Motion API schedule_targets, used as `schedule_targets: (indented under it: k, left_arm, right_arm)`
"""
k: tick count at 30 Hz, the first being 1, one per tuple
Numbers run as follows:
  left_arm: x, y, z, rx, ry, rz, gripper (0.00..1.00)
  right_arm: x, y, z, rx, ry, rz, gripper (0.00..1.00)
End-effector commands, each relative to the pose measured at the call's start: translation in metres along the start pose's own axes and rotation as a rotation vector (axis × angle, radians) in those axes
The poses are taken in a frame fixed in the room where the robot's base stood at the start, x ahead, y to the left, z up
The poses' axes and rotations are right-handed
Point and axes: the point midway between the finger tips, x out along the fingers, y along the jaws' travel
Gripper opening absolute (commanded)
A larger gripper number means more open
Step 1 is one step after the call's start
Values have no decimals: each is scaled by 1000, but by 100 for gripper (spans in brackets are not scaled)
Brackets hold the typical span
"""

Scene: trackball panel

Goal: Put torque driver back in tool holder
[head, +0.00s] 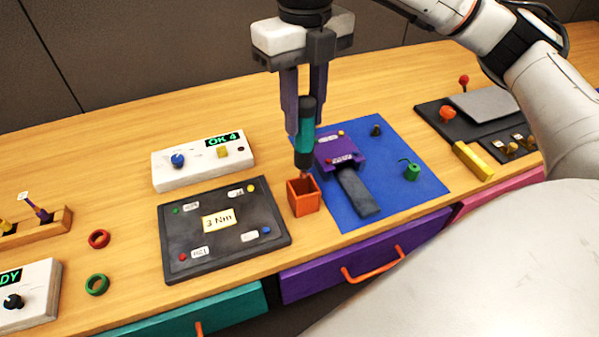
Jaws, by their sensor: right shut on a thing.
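The torque driver (304,148), with a black top, a teal band and a dark reddish lower end, is held upright in my right gripper (305,122). The gripper points straight down and its two dark fingers are shut on the driver's upper part. The tool holder appears to be the small orange open-topped box (304,200) on the table, directly below the driver. The driver's tip is at the box's back rim or opening; I cannot tell whether it is inside. My left gripper is out of view.
A dark plate marked 3 Nm (180,244) lies left of the box. A white panel reading OK 4 (170,180) stands behind it. A blue mat (405,195) with a purple device (334,151) lies close on the right. Red (99,239) and green (97,284) rings lie at left.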

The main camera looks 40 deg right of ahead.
Motion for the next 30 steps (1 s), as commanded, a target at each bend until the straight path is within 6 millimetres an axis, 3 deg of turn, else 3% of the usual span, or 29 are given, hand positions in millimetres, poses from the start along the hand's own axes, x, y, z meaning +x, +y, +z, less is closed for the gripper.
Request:
schedule_targets:
  k: [6, 13, 18, 30]
  left_arm:
    - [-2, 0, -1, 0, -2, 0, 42]
    - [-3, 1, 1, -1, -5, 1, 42]
    - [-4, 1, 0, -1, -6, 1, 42]
    - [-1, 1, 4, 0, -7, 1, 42]
  right_arm:
    - [40, -1, -1, 0, 3, -2, 4]
    - [59, 0, -1, -2, 2, -1, 4]
    - [83, -1, -1, -1, 3, -1, 4]
    - [92, 0, 0, -2, 0, 0, 4]
